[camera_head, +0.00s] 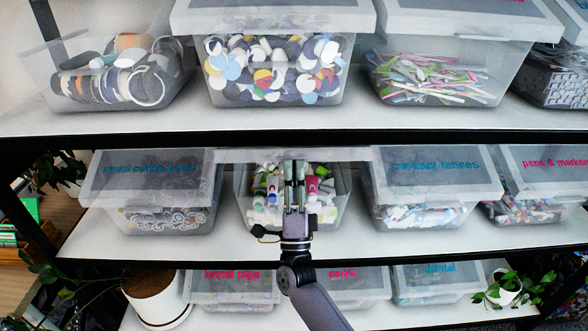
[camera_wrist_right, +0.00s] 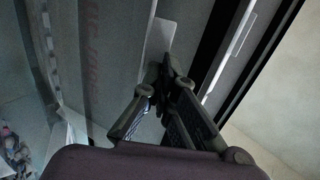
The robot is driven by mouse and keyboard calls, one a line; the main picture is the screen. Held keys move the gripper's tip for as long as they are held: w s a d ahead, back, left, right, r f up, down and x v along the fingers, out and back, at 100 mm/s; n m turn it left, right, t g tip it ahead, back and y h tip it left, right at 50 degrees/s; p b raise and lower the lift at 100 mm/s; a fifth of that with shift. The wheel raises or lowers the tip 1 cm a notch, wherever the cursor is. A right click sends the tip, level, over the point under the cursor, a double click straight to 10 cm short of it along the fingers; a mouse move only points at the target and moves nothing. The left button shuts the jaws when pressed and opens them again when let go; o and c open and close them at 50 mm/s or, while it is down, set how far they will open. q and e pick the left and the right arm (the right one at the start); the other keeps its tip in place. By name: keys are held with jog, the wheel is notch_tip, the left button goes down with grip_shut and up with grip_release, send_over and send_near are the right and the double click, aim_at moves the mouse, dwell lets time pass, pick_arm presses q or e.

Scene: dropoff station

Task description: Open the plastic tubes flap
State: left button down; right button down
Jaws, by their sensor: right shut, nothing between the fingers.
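The clear bin (camera_head: 260,215) in the middle of the middle shelf holds mixed colourful small pieces. Its pale flap (camera_head: 245,155) shows as a thin, nearly edge-on strip, unlike the neighbouring flaps, which slope down with labels facing out. It looks raised; its label is not readable in the head view. My right gripper (camera_head: 294,168) points up in front of this bin, shut and empty, its tips at the flap's edge. In the right wrist view the gripper tips (camera_wrist_right: 165,75) lie against or very close to a grey panel (camera_wrist_right: 110,50) with faint lettering. My left gripper is not in view.
A bin (camera_head: 165,220) stands left of it, and the contact lenses bin (camera_head: 420,215) stands right. More bins fill the shelves above and below. The black shelf edge (camera_head: 400,258) runs below my gripper. Plants stand at lower left and lower right.

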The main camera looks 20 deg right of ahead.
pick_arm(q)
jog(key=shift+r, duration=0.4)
pick_arm(e)
jog(key=shift+w+d+r, duration=0.1)
jog(key=shift+w+r, duration=0.05)
jog(key=shift+r, duration=0.45)
jog(key=shift+w+r, duration=0.15)
jog(key=shift+r, duration=0.4)
